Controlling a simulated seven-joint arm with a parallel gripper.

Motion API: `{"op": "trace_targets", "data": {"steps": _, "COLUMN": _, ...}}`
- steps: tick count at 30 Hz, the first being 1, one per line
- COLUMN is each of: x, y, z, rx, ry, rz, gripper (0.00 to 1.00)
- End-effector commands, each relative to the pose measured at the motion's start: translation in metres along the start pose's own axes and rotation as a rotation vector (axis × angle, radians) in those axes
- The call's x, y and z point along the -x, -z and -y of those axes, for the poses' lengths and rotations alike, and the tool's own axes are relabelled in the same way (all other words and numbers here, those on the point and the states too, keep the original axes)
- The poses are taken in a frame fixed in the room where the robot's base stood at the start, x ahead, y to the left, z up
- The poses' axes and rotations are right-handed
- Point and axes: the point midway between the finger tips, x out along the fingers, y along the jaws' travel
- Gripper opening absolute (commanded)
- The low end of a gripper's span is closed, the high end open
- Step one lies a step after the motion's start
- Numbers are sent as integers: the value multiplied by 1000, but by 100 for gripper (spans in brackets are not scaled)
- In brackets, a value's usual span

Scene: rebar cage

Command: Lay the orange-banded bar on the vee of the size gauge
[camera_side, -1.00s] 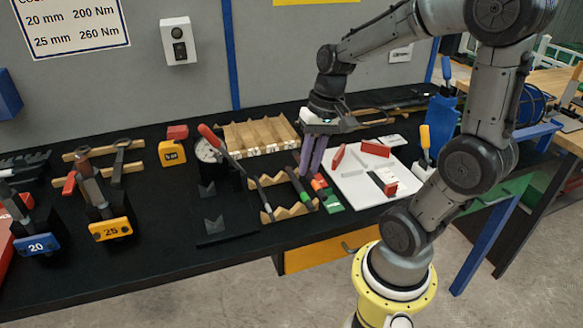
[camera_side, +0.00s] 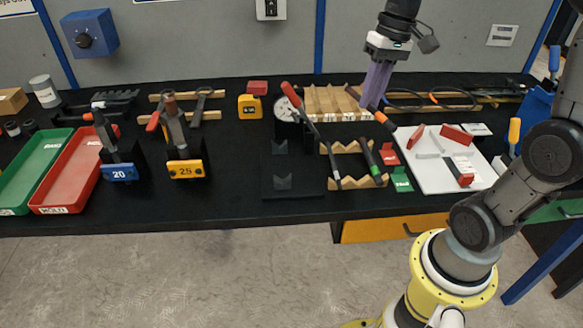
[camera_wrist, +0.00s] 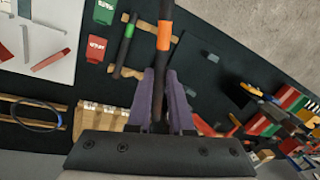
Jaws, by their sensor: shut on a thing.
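My gripper (camera_side: 374,98), with purple fingers, is shut on the orange-banded bar (camera_side: 383,120), a dark bar with an orange band. The bar is tilted in the side view and appears raised above the bench. In the wrist view the bar (camera_wrist: 164,60) runs between the fingers (camera_wrist: 161,100), its orange band beyond the fingertips. The size gauge appears to be the black stand with a round dial (camera_side: 286,109) and grey vees (camera_side: 281,182), left of my gripper. The vees look empty. The gauge is not clearly seen in the wrist view.
A wooden notched rack (camera_side: 357,183) holds a green-banded bar (camera_side: 370,158). Red and green cards (camera_side: 400,180) and a white board (camera_side: 430,172) lie to the right. A ridged wooden block (camera_side: 335,100) is behind.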

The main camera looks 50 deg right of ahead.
Motion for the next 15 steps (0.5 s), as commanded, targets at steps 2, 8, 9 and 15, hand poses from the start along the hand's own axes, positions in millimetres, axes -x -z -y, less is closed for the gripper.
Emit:
{"op": "trace_targets", "data": {"steps": 2, "x": 4, "y": 25, "z": 12, "rx": 74, "ry": 0, "rz": 15, "gripper": 0}}
{"op": "trace_targets", "data": {"steps": 8, "x": 8, "y": 78, "z": 42, "rx": 252, "ry": 0, "rz": 52, "gripper": 0}}
{"op": "trace_targets", "data": {"steps": 9, "x": 7, "y": 87, "z": 48, "rx": 284, "ry": 0, "rz": 58, "gripper": 0}}
{"op": "trace_targets", "data": {"steps": 15, "x": 4, "y": 117, "z": 72, "rx": 403, "ry": 0, "rz": 81, "gripper": 0}}
